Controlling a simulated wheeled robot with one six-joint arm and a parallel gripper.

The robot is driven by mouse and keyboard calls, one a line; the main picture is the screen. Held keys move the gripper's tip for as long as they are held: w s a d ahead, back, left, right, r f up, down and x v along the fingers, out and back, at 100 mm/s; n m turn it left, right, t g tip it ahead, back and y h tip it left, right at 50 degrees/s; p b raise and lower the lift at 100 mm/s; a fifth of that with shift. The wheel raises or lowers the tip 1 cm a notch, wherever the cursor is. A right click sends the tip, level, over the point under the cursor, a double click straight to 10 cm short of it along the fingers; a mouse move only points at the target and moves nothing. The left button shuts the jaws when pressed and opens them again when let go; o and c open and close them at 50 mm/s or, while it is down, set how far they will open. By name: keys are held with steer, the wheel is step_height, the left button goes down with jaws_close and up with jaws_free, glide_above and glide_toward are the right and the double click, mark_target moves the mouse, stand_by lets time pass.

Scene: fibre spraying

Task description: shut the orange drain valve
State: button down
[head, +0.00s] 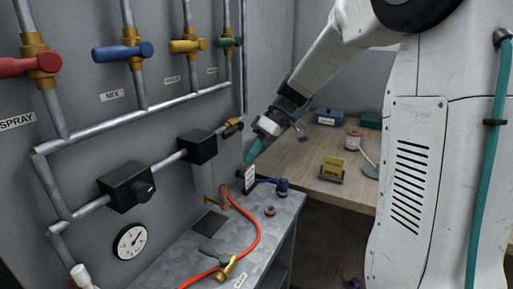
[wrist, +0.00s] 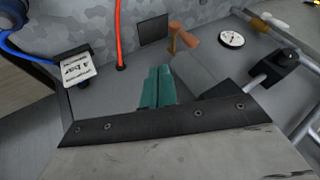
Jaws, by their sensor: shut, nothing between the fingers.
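The orange drain valve shows in the head view as a copper-orange handle (head: 224,196) on a brass stem, low on the grey panel just above the bench. In the wrist view its orange handle (wrist: 186,36) lies above and right of my fingers. My gripper (head: 252,154) has teal fingers and is up and to the right of the valve, apart from it. The fingers (wrist: 158,85) are shut together with nothing between them. Whether the valve is turned open or shut I cannot tell.
Red, blue, yellow and green valves (head: 123,52) line the panel's upper pipes. A small brass-and-black lever (head: 233,127) is on the lower pipe near my gripper. A round gauge (head: 131,241), a red hose (head: 256,230) and a small sign (head: 249,178) are near the bench.

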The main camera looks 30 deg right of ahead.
mark_target(224, 198)
steer(key=s+a+f, duration=0.2)
steer(key=a+f, duration=0.2)
steer(key=a, duration=0.2)
steer(key=shift+a, duration=0.15)
